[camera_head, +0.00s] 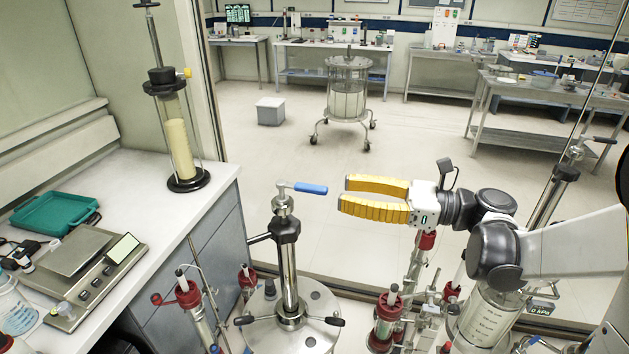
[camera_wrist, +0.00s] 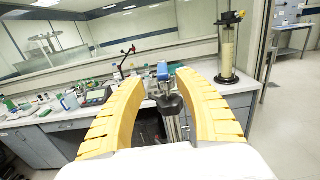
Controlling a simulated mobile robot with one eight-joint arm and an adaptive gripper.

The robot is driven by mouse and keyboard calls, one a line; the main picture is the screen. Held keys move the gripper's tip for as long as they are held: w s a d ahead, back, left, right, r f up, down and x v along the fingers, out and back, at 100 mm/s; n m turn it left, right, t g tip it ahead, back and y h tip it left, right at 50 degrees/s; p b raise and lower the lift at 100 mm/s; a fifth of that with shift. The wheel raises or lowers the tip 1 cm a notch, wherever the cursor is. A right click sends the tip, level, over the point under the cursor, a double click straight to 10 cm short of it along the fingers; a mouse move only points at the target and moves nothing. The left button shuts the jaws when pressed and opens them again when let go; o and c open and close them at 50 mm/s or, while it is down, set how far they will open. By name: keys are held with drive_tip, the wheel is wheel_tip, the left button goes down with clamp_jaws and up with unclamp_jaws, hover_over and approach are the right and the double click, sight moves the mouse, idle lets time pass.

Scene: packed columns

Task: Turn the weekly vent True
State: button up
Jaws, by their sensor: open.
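A vent valve with a blue lever handle (camera_head: 311,188) sits on top of an upright steel column (camera_head: 288,265) in the head view. The lever points right, roughly level, toward my gripper. My gripper (camera_head: 344,195) has yellow fingers, is open and empty, and is just right of the lever's end, apart from it in the head view. In the wrist view the blue lever (camera_wrist: 162,71) is seen end-on between the fingertips, above a dark fitting. I cannot tell the exact gap in depth. No label marks which valve is the weekly vent.
Several glass columns with red caps (camera_head: 188,293) stand around the steel column. A bench at left holds a balance (camera_head: 85,275), a green tray (camera_head: 54,213) and a tall yellow-filled column (camera_head: 178,148). Open floor lies behind.

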sight(314, 186)
drive_tip(key=x, duration=0.7)
drive_tip(key=shift+w+a+f, duration=0.1)
drive_tip(key=shift+w, duration=0.1)
clamp_jaws()
